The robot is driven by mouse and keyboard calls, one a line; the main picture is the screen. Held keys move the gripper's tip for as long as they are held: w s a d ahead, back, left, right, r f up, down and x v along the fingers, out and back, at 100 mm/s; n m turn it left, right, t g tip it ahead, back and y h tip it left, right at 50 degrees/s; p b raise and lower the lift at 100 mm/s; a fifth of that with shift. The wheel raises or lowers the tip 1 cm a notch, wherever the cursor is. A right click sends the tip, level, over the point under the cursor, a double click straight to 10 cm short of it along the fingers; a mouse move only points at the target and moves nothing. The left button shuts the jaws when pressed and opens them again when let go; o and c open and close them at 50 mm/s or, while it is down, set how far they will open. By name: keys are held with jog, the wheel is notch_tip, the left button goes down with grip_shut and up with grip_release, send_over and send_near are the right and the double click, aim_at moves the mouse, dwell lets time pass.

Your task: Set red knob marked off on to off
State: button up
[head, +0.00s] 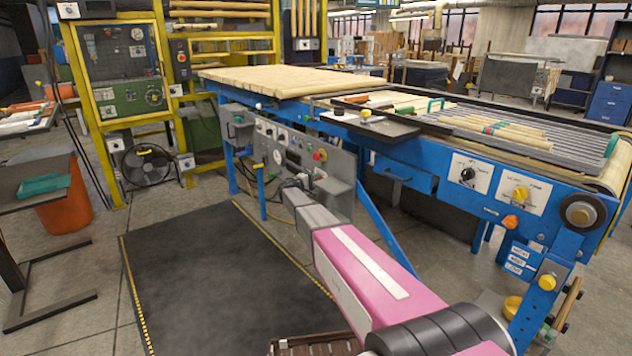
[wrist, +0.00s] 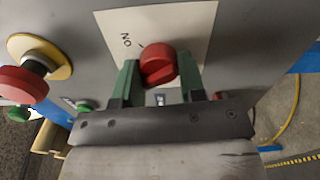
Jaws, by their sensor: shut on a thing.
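The red knob (wrist: 158,65) sits on a pale label plate (wrist: 202,38) on the grey panel. The letters "ON" show on the plate at the knob's upper left, turned in the picture. The knob's raised grip bar lies slightly tilted. My gripper (wrist: 158,72) has its two green fingers on either side of the knob, shut on it. An "OFF" mark is not readable; the lower plate is partly hidden by my gripper. In the head view my gripper (head: 294,183) reaches the grey control panel (head: 341,163), and I cannot make out the knob there.
A red mushroom button (wrist: 20,85) on a yellow plate stands out left of the knob in the wrist view. A green button (wrist: 86,106) is below it. The blue conveyor frame (head: 430,165) runs right of my arm. A dark floor mat (head: 215,275) is clear.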

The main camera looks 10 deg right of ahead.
jog(key=shift+f+n, duration=0.1)
jog(key=shift+n, duration=1.1)
jog(key=o, duration=0.9)
jog(key=shift+a, duration=0.1)
jog(key=v, duration=1)
jog(key=shift+s+a, duration=0.25)
